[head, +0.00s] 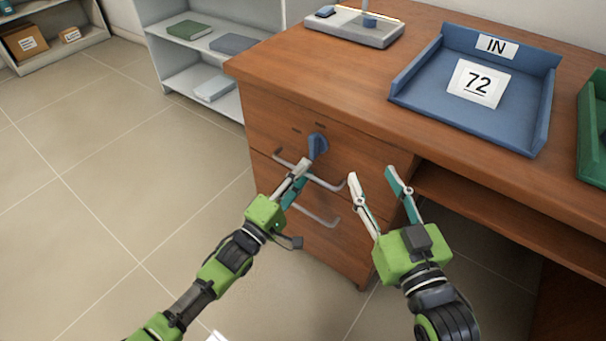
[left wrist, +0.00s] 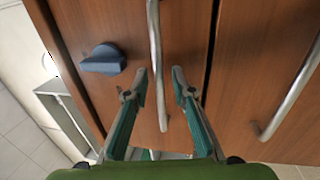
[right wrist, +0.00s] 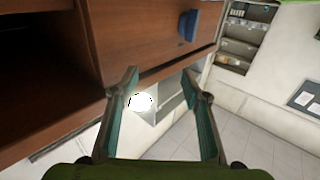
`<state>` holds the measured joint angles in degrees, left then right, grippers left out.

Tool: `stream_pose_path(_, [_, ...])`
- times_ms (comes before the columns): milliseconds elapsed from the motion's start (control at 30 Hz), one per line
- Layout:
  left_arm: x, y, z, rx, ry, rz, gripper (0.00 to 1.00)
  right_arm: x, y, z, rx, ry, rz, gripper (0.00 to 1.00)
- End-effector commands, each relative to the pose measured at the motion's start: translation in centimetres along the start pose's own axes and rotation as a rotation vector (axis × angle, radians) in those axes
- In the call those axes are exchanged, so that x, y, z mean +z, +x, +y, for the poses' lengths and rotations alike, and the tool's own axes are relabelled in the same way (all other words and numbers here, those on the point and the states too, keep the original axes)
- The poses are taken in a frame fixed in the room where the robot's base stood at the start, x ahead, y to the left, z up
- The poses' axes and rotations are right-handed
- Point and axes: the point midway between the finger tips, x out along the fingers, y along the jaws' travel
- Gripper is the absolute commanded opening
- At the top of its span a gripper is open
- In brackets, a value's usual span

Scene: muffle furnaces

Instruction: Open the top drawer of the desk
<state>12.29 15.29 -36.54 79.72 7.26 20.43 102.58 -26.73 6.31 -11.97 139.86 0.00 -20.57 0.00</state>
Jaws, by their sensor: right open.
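The wooden desk's top drawer (head: 352,157) is closed, with a blue knob (head: 317,145) and a metal bar handle (head: 328,185) on its front. My left gripper (head: 302,171) is at this handle and hides part of it in the head view. In the left wrist view, the handle (left wrist: 154,35) runs between the two open fingertips (left wrist: 162,72); I cannot tell whether they touch it. The blue knob (left wrist: 103,59) lies left of the fingers.
A second drawer handle (head: 318,218) sits below. On the desktop are a blue tray (head: 420,90) marked IN, a green tray (head: 592,130) and a grey instrument (head: 352,27). A grey shelf (head: 185,65) stands behind at left. The floor at left is clear.

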Motion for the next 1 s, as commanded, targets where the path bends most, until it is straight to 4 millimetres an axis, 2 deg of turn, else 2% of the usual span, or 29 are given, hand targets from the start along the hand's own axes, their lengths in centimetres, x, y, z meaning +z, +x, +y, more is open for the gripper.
stream_pose_path(367, [0.0,0.5,0.0,-0.001,0.0,0.0,0.24,-0.7,0.1,-0.1,-0.002,0.001,0.03,0.42])
stream_pose_path(467, [0.0,0.5,0.0,-0.001,0.0,0.0,0.0,-0.7,0.1,-0.1,-0.002,0.001,0.029,0.42])
stream_pose_path(767, [0.0,0.4,0.0,-0.001,0.0,0.0,0.0,-0.7,0.1,-0.1,-0.002,0.001,0.026,0.42])
stream_pose_path(833, [0.0,0.2,0.1,-0.002,0.0,0.0,0.0,-0.2,0.0,0.0,-0.001,0.0,0.001,0.42])
stream_pose_path(1000, [-0.1,-0.8,0.3,-0.004,0.0,0.0,0.0,3.0,-0.6,0.5,0.009,-0.003,-0.148,0.42])
